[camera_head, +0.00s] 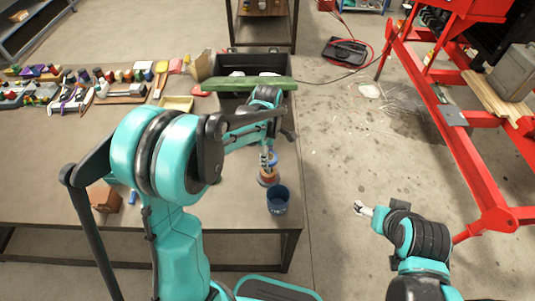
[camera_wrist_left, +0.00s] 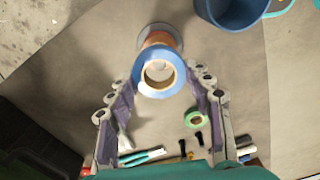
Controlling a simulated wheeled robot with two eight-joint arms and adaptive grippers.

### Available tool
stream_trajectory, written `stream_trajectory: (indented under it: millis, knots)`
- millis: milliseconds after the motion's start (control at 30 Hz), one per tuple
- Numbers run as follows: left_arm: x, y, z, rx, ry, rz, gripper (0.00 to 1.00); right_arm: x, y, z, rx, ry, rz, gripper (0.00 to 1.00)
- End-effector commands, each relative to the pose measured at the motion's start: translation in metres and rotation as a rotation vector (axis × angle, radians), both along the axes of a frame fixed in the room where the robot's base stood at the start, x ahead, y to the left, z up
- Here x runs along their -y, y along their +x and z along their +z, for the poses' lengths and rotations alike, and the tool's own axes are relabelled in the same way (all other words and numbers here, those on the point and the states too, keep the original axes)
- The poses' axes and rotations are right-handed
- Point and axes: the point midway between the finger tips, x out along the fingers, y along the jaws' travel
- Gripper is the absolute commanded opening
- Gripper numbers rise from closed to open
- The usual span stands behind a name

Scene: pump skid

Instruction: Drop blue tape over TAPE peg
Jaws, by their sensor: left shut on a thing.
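The blue tape roll (camera_wrist_left: 152,84) is between the fingertips of my left gripper (camera_wrist_left: 160,78) in the left wrist view, and the gripper is shut on it. In the head view the left gripper (camera_head: 267,158) holds the blue tape (camera_head: 273,156) near the table's right edge. Just beyond the roll in the wrist view is a brown-orange roll (camera_wrist_left: 158,38) on a round base; it also shows below the gripper in the head view (camera_head: 268,177). The TAPE peg is mostly hidden there, and no label is legible. My right gripper (camera_head: 361,208) is over the floor, too small to judge.
A blue cup (camera_head: 277,200) stands close beside the brown roll, near the table corner. A green tape roll (camera_wrist_left: 197,118) and several tools lie on the table (camera_head: 250,225). A black bin (camera_head: 228,66) with a green bar across it stands at the back. A red frame (camera_head: 440,105) is at right.

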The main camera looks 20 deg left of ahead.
Motion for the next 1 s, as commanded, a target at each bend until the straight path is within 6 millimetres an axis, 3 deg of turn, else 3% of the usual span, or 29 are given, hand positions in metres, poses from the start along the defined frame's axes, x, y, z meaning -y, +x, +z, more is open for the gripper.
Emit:
stream_trajectory:
  millis: [467, 500, 567, 867, 1000]
  knots:
    - [0.000, 0.000, -0.007, 0.000, 0.000, 0.000, 0.28, 0.000, 0.000, -0.006, 0.000, 0.000, 0.000, 0.75]
    - [0.000, 0.000, -0.007, 0.000, 0.000, 0.000, 0.59, 0.000, 0.000, -0.006, 0.000, 0.000, 0.000, 0.75]
    - [0.000, 0.000, -0.007, 0.000, 0.000, 0.000, 0.75, 0.000, 0.000, -0.006, 0.000, 0.000, 0.000, 0.75]
    - [0.000, 0.000, -0.007, 0.000, 0.000, 0.000, 0.75, 0.000, 0.000, -0.006, 0.000, 0.000, 0.000, 0.75]
    - [0.000, 0.000, 0.003, 0.000, 0.000, 0.000, 0.75, 0.000, 0.000, -0.006, 0.000, 0.000, 0.000, 0.75]
